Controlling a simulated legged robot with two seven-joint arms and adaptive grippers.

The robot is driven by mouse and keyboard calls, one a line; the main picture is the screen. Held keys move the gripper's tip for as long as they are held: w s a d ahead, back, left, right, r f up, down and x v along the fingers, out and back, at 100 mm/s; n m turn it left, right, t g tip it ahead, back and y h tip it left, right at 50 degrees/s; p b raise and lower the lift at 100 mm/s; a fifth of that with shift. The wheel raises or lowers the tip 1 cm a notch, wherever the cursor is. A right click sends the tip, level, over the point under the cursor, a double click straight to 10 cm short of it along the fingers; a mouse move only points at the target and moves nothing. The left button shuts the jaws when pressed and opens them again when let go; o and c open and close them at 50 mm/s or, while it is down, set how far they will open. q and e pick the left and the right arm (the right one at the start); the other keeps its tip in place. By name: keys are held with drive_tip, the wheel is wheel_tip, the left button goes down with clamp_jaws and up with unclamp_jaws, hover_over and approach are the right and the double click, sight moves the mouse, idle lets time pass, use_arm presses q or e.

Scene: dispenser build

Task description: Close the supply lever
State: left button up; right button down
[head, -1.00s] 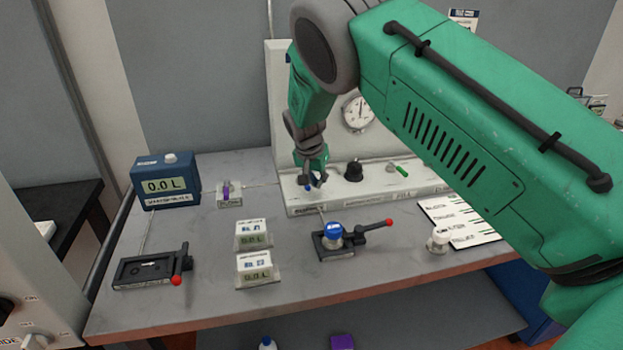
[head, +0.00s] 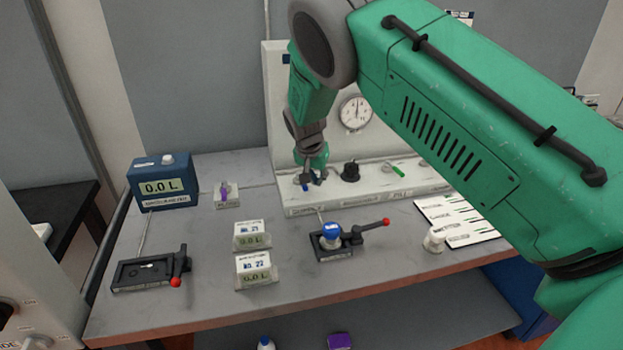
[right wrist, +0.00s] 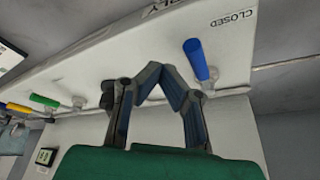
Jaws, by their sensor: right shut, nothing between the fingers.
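The supply lever appears to be the small blue-handled lever (head: 305,187) at the left end of the white panel's ledge. In the right wrist view the blue handle (right wrist: 196,60) stands near the printed word CLOSED, to the right of the fingertips. My right gripper (head: 316,181) is low over the ledge, close beside the blue handle. In the right wrist view its fingers (right wrist: 162,72) meet at the tips with nothing between them. The handle appears outside the fingers; I cannot tell whether they touch it. My left gripper is not in view.
A black knob (head: 351,171) and a green-handled lever (head: 395,170) stand to the right on the ledge. In front are a blue-capped fitting (head: 331,232) with a red-tipped lever and two small displays (head: 252,235) (head: 256,269). A blue meter (head: 163,183) stands left.

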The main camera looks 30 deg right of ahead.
drive_tip(key=w+d+b+v, duration=0.1)
drive_tip(key=w+v, duration=0.1)
drive_tip(key=v, duration=0.8)
drive_tip(key=shift+d+r, duration=0.2)
drive_tip(key=shift+r, duration=0.25)
drive_tip(key=shift+w+d+f, duration=0.1)
drive_tip(key=shift+d, duration=0.2)
